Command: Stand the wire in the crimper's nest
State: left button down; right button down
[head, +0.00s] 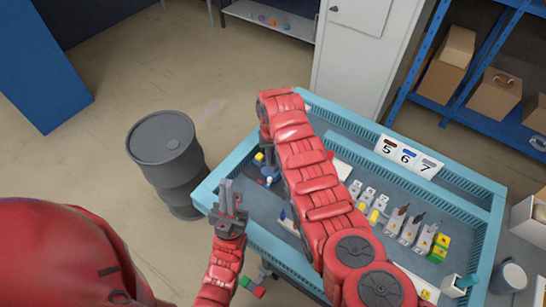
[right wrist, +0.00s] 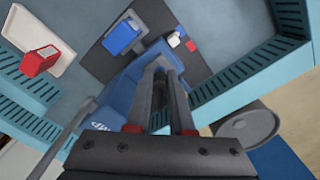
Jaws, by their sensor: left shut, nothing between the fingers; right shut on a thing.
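My right gripper (right wrist: 160,72) is shut at the middle of the right wrist view. What it grips, probably the wire, is too thin and hidden to make out. A blue tool body with white lettering, likely the crimper (right wrist: 102,122), lies just beyond and below the fingers. I cannot tell whether they touch, and its nest is not clear. My left gripper (head: 229,203) is shut and empty, fingers up, over the bench's left edge.
The teal-rimmed bench (head: 487,262) holds several pale blocks with dark tops (head: 410,229), and yellow and green blocks (head: 438,247). A card marked 5, 6, 7 (head: 409,157) stands at the back. A white tray with a red item (right wrist: 39,61) is nearby. A grey barrel (head: 165,150) stands left.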

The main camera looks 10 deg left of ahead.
jog(key=shift+f, duration=0.15)
jog(key=shift+c, duration=1.6)
grip_release()
jog(key=shift+r, duration=0.5)
jog(key=shift+r+p, duration=0.9)
jog(key=shift+r, duration=2.4)
